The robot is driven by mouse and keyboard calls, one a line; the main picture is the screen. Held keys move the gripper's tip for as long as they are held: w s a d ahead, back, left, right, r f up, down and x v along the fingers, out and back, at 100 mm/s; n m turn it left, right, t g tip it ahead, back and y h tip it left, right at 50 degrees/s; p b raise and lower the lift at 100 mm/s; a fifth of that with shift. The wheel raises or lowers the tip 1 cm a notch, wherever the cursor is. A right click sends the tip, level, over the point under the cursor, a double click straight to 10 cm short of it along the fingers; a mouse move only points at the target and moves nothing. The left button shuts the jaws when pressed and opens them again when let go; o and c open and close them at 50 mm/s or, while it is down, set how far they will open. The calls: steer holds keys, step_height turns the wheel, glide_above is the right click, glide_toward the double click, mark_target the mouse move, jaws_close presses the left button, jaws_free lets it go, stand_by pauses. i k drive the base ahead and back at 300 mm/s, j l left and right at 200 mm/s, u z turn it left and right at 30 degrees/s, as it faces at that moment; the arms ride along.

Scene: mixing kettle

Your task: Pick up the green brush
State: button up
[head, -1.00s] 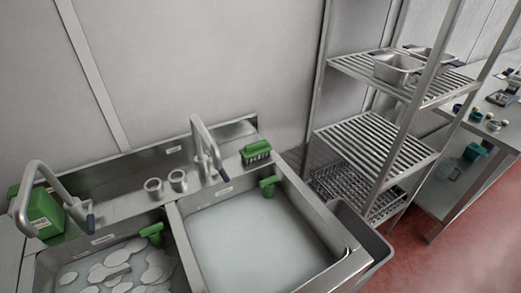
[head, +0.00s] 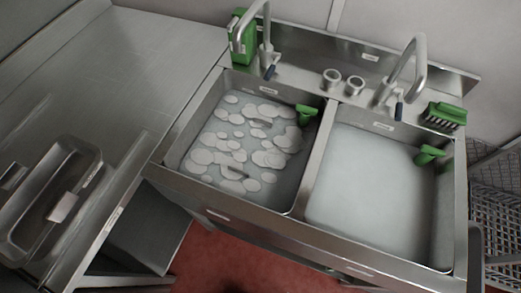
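The green brush (head: 445,115) lies on the back ledge of the steel double sink, at its right end, with dark bristles facing the front. It is right of the right faucet (head: 405,75) and behind the right basin. Nothing touches it that I can see. My gripper does not show in the head view.
The left basin (head: 172,150) holds foamy water; the right basin holds cloudy water. Green handles (head: 307,114) (head: 430,154) stand in both. A counter with a steel tray (head: 85,185) is left; a wire rack (head: 498,190) is right.

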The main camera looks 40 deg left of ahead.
mark_target(444, 112)
steer(key=i+l+u, duration=0.15)
steer(key=l, duration=0.35)
steer(key=i+l+u, duration=0.15)
steer(key=l, duration=0.35)
steer(key=i+l+u, duration=0.15)
steer(key=l, duration=0.35)
steer(key=k, duration=0.05)
